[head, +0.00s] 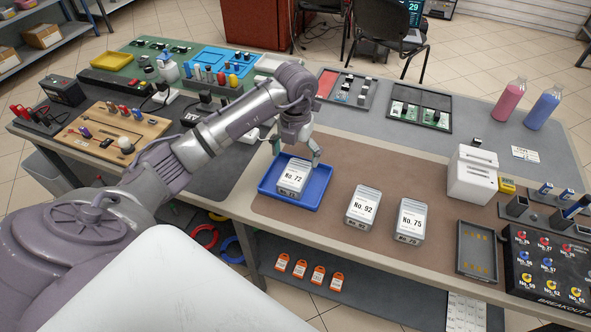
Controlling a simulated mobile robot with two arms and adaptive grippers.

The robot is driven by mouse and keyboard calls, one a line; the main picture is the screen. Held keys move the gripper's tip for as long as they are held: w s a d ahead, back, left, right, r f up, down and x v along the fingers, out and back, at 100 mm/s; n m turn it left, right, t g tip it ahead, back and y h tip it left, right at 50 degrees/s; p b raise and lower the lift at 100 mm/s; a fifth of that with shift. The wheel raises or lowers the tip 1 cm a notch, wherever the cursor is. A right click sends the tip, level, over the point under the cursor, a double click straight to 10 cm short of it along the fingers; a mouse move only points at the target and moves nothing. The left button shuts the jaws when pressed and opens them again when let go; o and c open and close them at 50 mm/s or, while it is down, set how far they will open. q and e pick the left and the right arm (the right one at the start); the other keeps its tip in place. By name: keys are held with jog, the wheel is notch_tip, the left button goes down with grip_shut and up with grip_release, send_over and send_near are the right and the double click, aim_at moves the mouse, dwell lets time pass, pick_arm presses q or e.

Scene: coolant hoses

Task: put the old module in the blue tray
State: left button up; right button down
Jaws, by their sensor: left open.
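The blue tray (310,201) lies on the brown mat near the table's front edge. A grey-white module labelled No. 72 (292,178) sits inside it. My left gripper (297,157) is just above and behind that module, with its fingers apart; whether they touch it I cannot tell. Two similar modules, No. 92 (363,206) and No. 75 (410,220), stand on the mat to the right of the tray. Nothing in the picture marks which module is the old one. My right gripper is not in view.
Pink (509,101) and blue (543,107) bottles stand behind. The brown mat behind the modules is clear.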

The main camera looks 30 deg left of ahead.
aim_at(296, 173)
pick_arm(q)
notch_tip(296, 173, up, 5)
jog(key=shift+r+b, duration=0.15)
jog(key=shift+b, duration=0.15)
dwell(0.4)
